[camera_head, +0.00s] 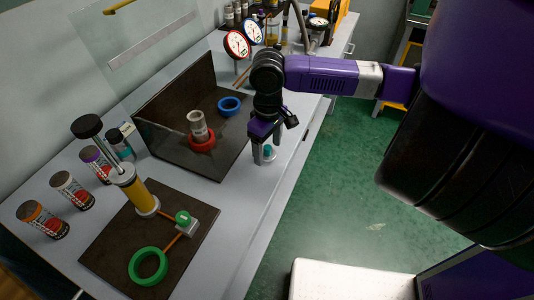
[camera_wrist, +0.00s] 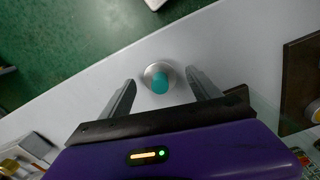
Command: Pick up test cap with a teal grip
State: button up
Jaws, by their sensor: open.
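The test cap with a teal grip (camera_wrist: 159,82) stands on the grey bench top, near its front edge. In the wrist view it shows as a teal knob on a round, silvery base. In the head view the teal grip (camera_head: 268,149) shows small between the fingers, partly hidden by them. My gripper (camera_wrist: 160,92) is open, with one finger on each side of the cap and gaps between fingers and cap. In the head view my gripper (camera_head: 264,158) points down at the bench from above. Nothing is held.
A dark L-shaped stand with a red ring (camera_head: 201,141) and a blue ring (camera_head: 229,105) is left of my gripper. A dark board (camera_head: 105,249) with a yellow pump and green ring (camera_head: 148,266) lies at the front. Several jars line the wall. Gauges (camera_head: 236,44) stand at the back.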

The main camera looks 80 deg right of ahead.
jog(key=shift+f, duration=0.7)
grip_shut()
